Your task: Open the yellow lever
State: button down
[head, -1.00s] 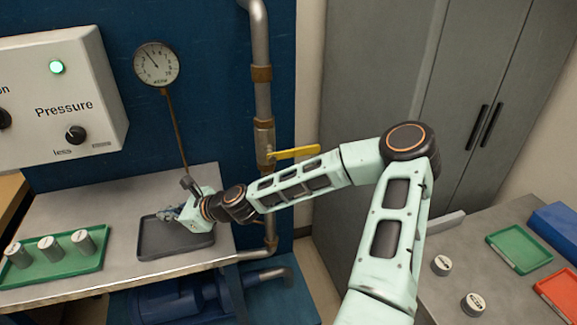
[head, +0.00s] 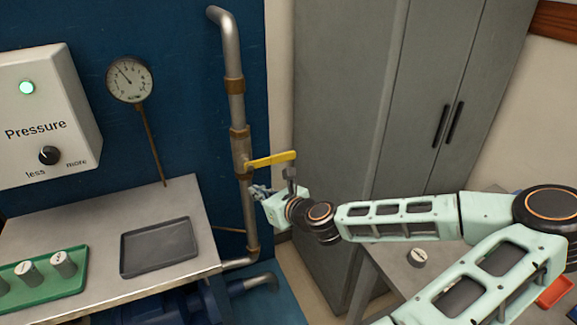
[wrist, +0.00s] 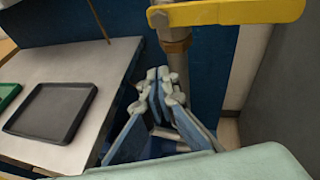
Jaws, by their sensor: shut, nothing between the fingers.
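The yellow lever (head: 271,159) sits on a valve on the vertical pipe (head: 238,120) and points to the right, roughly crosswise to the pipe. It also shows large at the top of the wrist view (wrist: 235,12). My gripper (head: 258,190) is shut and empty, just below the lever and in front of the pipe. In the wrist view its fingertips (wrist: 160,75) meet below the lever and appear apart from it. The exact depth gap between fingers and pipe cannot be told.
A pressure gauge (head: 130,79) and control box (head: 42,115) are above. A grey cabinet (head: 385,90) stands right of the pipe.

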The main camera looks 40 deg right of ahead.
aim_at(271, 160)
jog(key=s+d+r+m+h, duration=0.3)
jog(key=s+d+h, duration=0.1)
jog(key=s+d, duration=0.45)
jog(key=w+d, duration=0.2)
jog(key=w, duration=0.7)
jog(key=shift+r+p, duration=0.2)
jog(key=shift+p, duration=0.2)
jog(key=shift+r, duration=0.1)
